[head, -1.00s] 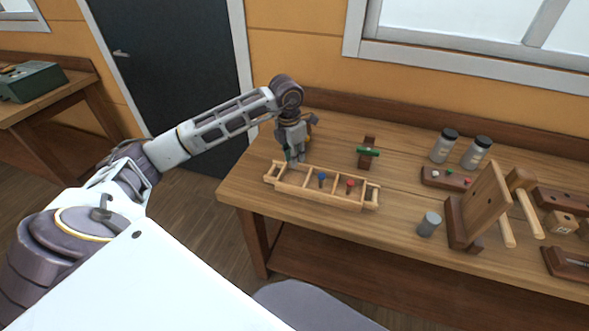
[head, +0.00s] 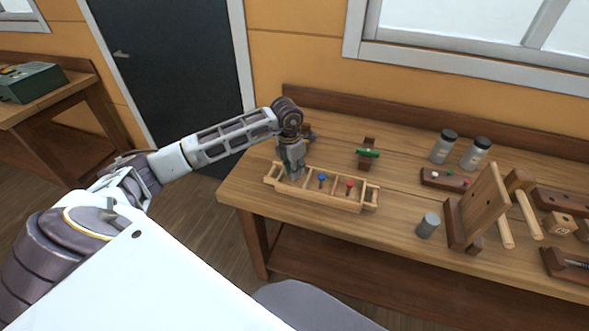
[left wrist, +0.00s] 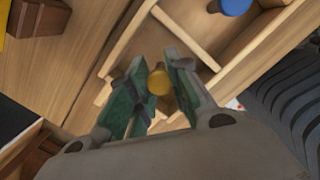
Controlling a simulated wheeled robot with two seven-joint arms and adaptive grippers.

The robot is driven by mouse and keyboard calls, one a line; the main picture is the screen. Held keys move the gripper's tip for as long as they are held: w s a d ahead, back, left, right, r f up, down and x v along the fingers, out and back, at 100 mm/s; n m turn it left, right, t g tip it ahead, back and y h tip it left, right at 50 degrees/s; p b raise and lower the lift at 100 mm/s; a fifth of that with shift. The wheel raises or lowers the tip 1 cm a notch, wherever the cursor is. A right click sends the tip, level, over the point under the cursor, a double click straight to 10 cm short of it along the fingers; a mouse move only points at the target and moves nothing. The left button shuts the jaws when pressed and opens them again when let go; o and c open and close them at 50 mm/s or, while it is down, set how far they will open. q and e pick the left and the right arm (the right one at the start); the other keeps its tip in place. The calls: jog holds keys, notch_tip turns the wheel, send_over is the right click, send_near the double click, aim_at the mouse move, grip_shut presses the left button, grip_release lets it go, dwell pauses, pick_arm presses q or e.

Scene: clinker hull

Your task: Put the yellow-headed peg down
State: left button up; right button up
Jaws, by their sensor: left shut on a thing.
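The yellow-headed peg (left wrist: 159,80) is between the green-padded fingers of my left gripper (left wrist: 156,85) in the left wrist view. In the head view my left gripper (head: 293,176) points down into the left part of the long wooden tray (head: 333,201); the peg is hidden there. I cannot tell whether the peg's lower end touches the tray floor. A blue-headed peg (head: 322,179) and a red-headed peg (head: 349,186) are in the tray to the right. The blue head also shows in the left wrist view (left wrist: 235,6). My right gripper is not in view.
Behind the tray stands a dark wooden stand with a green piece (head: 367,153). Two lidded jars (head: 443,147) are at the back right. A grey cylinder (head: 428,225) and an upright wooden board (head: 484,207) stand right of the tray. Bare tabletop lies between.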

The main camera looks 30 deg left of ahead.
pick_arm(q)
jog(key=shift+f, duration=0.15)
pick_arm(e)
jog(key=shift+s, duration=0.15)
pick_arm(q)
jog(key=shift+f, duration=0.15)
jog(key=o, duration=0.4)
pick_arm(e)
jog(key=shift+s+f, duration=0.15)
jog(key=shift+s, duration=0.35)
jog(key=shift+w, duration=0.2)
pick_arm(q)
jog(key=shift+r, duration=0.3)
jog(key=r, duration=0.4)
jog(key=s+r, duration=0.1)
jog(key=r, duration=0.6)
jog(key=shift+s+a+r+b, duration=0.15)
jog(key=shift+a+r+b, duration=0.15)
jog(key=shift+r+b, duration=0.1)
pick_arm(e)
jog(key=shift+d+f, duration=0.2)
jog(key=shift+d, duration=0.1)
